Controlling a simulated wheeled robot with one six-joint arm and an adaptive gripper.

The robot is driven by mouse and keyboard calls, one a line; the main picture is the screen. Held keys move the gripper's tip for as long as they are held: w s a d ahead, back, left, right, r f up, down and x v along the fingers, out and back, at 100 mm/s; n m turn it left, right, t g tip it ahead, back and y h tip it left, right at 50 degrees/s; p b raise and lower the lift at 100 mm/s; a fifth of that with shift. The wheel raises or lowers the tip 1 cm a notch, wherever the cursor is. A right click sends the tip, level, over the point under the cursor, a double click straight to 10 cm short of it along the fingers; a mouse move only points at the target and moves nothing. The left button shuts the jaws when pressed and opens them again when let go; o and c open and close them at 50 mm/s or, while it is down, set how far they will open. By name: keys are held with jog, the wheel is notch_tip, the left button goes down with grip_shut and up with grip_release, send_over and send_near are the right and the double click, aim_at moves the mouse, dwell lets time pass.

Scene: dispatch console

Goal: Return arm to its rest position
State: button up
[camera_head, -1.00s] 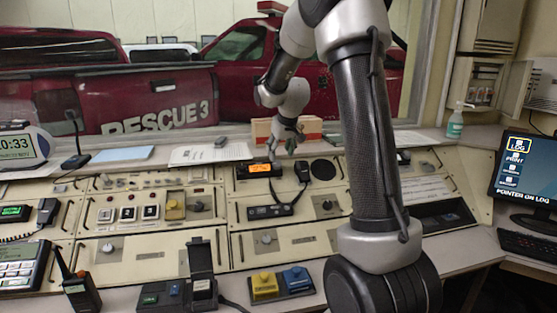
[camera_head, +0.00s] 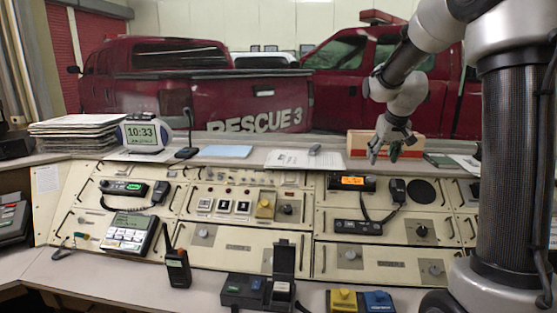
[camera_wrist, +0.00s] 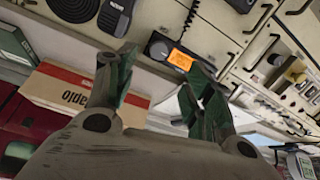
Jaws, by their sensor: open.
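My gripper (camera_head: 383,155) hangs at the end of my arm above the back ledge of the console (camera_head: 262,206), in front of a box with a red stripe (camera_head: 428,145). Its fingers are apart and nothing is between them. In the wrist view my gripper (camera_wrist: 160,85) shows two green-tipped fingers spread wide. Beyond them are the same box (camera_wrist: 75,90) and a radio with an orange display (camera_wrist: 180,58). My arm runs down the right side of the head view and hides part of the console there.
A microphone (camera_head: 187,130), a clock reading 10:33 (camera_head: 143,133) and stacked papers (camera_head: 78,133) stand on the ledge. A handheld radio (camera_head: 177,266), a telephone (camera_head: 130,232) and a hinged box (camera_head: 258,292) are nearer. Trucks (camera_head: 190,85) show behind.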

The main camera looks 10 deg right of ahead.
jog(key=s+a, duration=0.2)
jog(key=s, duration=0.9)
jog(key=s+a+r, duration=0.1)
jog(key=s+a, duration=0.2)
jog(key=s, duration=0.9)
jog(key=s+a+g+y, duration=0.1)
jog(key=s+a, duration=0.2)
jog(key=s, duration=0.8)
jog(key=shift+s+a+r+n, duration=0.25)
jog(key=shift+r+n, duration=0.05)
jog(key=shift+n, duration=0.1)
